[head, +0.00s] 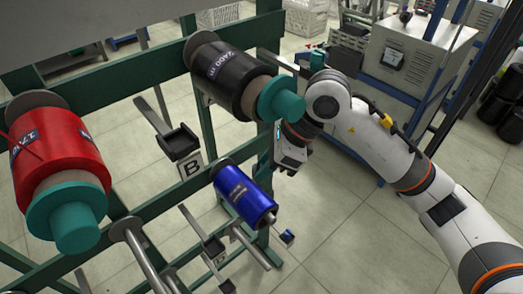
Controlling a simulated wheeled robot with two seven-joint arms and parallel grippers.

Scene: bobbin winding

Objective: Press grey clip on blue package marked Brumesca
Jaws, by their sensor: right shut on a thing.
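The blue package (240,193) sits on a rod of the green rack, left of and below my right gripper. It has a pale label, too small to read, and a bare grey core end (270,217) facing down and right. My right gripper (288,160) is above and right of that core end, apart from it. It is shut on what seems to be the grey clip, which is mostly hidden and hard to make out. My left gripper is not in view.
A black package (222,72) with a teal clip (282,101) is just above my right gripper. A red package (62,150) with a teal clip (75,222) hangs at left. The green rack (130,75) has bare rods (148,258).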

